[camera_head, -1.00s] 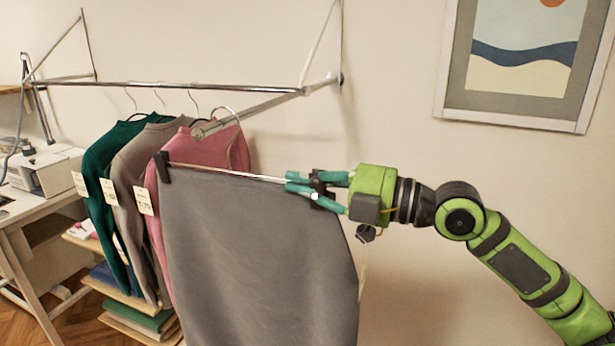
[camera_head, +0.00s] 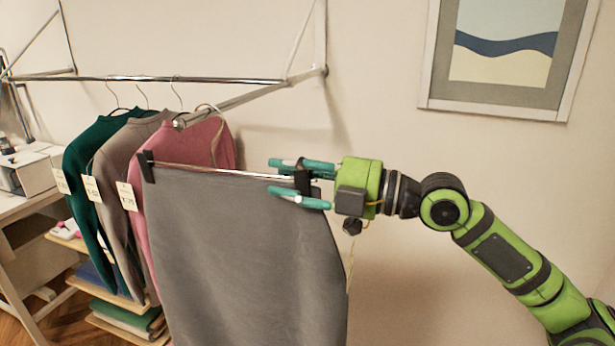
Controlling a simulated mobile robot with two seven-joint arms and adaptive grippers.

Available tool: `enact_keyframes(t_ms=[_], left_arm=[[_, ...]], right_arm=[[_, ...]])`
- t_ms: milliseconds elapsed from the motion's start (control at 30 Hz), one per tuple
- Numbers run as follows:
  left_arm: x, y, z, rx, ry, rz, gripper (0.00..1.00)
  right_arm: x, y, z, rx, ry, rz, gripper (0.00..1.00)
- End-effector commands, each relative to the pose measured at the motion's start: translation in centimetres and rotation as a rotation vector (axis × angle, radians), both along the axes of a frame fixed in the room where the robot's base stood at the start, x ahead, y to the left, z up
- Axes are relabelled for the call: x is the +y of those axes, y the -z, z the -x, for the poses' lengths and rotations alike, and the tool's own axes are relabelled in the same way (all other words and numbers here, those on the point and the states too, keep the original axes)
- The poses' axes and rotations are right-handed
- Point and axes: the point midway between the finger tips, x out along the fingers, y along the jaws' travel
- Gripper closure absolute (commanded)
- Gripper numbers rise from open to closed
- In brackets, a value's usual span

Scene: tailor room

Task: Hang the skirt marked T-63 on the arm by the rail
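A grey skirt (camera_head: 240,260) hangs from a thin metal clip hanger (camera_head: 220,170) with black clips. I see no readable T-63 tag on it. The hanger's hook (camera_head: 213,106) passes over the slanted metal arm (camera_head: 245,98), near its free end; whether its weight rests there I cannot tell. My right gripper (camera_head: 285,178) is at the hanger's right end. Its teal fingers are spread apart, above and below the bar beside the right clip (camera_head: 302,176). My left gripper is not in view.
Green (camera_head: 88,160), taupe (camera_head: 120,165) and pink (camera_head: 215,145) tops with tags hang from the rail (camera_head: 150,78), close behind and left of the skirt. Below are shelves with folded cloth (camera_head: 125,308). A sewing table (camera_head: 25,205) stands left. A framed picture (camera_head: 567,80) hangs right.

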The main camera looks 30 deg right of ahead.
Motion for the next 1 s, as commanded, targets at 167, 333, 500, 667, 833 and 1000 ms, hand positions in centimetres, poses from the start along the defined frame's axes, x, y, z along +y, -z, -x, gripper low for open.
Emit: enact_keyframes(t_ms=[167,333,500,667,833,1000], left_arm=[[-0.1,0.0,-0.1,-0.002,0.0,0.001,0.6],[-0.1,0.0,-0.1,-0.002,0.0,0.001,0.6],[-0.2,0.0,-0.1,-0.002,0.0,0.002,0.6],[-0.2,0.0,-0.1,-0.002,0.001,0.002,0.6],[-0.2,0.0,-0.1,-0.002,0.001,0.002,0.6],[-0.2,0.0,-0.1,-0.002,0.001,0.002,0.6]], right_arm=[[-0.7,0.0,1.0,-0.001,0.0,-0.005,0.66],[-2.4,0.0,3.0,-0.004,0.002,-0.008,0.66],[-4.4,0.0,5.6,-0.005,0.002,-0.007,0.66],[-6.0,0.1,7.7,-0.006,0.003,-0.005,0.66],[-7.1,0.0,9.1,-0.006,0.003,-0.003,0.66],[-7.3,0.1,9.5,-0.006,0.001,-0.002,0.66]])
